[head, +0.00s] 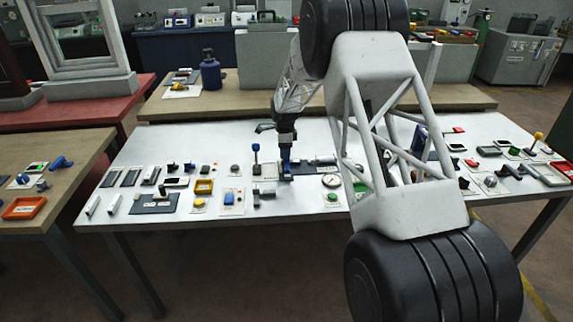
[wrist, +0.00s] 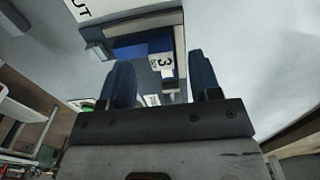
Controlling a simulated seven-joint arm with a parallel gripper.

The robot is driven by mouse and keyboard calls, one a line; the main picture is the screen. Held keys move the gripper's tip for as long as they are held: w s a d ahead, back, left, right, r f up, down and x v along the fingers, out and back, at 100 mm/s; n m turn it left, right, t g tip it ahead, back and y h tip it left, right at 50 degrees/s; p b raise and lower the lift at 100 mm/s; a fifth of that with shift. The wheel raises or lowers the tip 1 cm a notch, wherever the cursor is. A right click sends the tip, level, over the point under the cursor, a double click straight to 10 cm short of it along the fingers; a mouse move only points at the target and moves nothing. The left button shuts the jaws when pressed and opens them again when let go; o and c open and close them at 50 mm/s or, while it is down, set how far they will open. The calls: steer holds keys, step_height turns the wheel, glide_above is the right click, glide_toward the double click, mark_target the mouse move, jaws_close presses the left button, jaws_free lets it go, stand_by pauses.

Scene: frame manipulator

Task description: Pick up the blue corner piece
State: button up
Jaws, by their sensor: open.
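In the wrist view, a blue piece (wrist: 130,46) lies beyond my fingers, beside a white label marked 3 (wrist: 166,63) and within a grey, angled frame (wrist: 140,21). It is likely the blue corner piece, but its full shape is cut off. My gripper (wrist: 160,64) is open, its two blue fingers apart, with the label between them and the blue piece partly behind the left finger. In the head view my gripper (head: 286,174) points down at the middle of the white table. There I cannot tell the blue piece from my blue fingers.
The white table (head: 240,145) holds many small parts around my gripper. My arm hides part of the table.

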steer(key=shift+f, duration=1.65)
steer(key=c, duration=1)
steer(key=shift+r, duration=0.15)
steer(key=shift+r, duration=0.6)
step_height(320, 180, up, 2)
steer(key=shift+r, duration=0.1)
steer(key=s, duration=0.5)
steer(key=s+d+r, duration=0.1)
steer(key=s, duration=1)
steer(key=shift+d+r, duration=0.15)
steer(key=shift+d, duration=0.2)
